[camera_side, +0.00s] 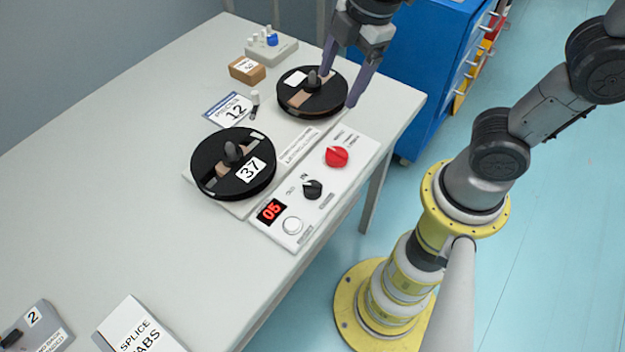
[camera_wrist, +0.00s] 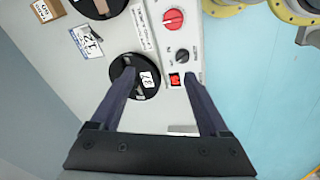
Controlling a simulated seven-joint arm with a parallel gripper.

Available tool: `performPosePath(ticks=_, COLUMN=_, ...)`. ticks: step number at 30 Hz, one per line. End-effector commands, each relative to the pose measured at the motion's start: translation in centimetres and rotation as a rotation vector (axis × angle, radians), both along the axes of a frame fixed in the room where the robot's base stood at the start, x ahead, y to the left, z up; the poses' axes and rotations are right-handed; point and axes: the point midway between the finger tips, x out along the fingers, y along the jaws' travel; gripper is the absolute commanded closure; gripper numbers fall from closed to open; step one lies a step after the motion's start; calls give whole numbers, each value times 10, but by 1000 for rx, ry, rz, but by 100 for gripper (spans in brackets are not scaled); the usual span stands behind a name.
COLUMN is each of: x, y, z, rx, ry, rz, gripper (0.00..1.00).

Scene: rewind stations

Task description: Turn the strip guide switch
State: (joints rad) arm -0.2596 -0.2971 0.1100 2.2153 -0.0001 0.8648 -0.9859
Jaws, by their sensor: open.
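The white control panel (camera_side: 265,227) carries a red knob (camera_side: 337,156) and a smaller black knob (camera_side: 313,189). Both also show in the wrist view, the red knob (camera_wrist: 173,19) above the black knob (camera_wrist: 182,56). The labels beside them are too small to read fully, so I cannot tell which is the strip guide switch. My gripper (camera_side: 338,88) is open and empty, raised at the far end of the table near the far reel. In the wrist view its fingers (camera_wrist: 158,73) point towards the panel and the reel marked 37, apart from both knobs.
A blue cabinet (camera_side: 425,50) is behind.

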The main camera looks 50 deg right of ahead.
Motion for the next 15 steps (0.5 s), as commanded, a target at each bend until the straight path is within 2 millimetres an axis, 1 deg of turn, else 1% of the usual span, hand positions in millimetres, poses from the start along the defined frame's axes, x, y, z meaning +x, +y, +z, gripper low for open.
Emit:
performPosePath(ticks=1, x=7, y=15, z=-14, rx=-24, ry=48, rz=89, gripper=21)
performPosePath(ticks=3, x=12, y=32, z=-30, rx=-48, ry=98, rz=183, gripper=21)
performPosePath(ticks=6, x=13, y=52, z=-52, rx=-74, ry=162, rz=257, gripper=21)
performPosePath(ticks=10, x=7, y=67, z=-70, rx=-97, ry=217, rz=307, gripper=21)
performPosePath(ticks=15, x=3, y=72, z=-80, rx=-104, ry=231, rz=328, gripper=21)
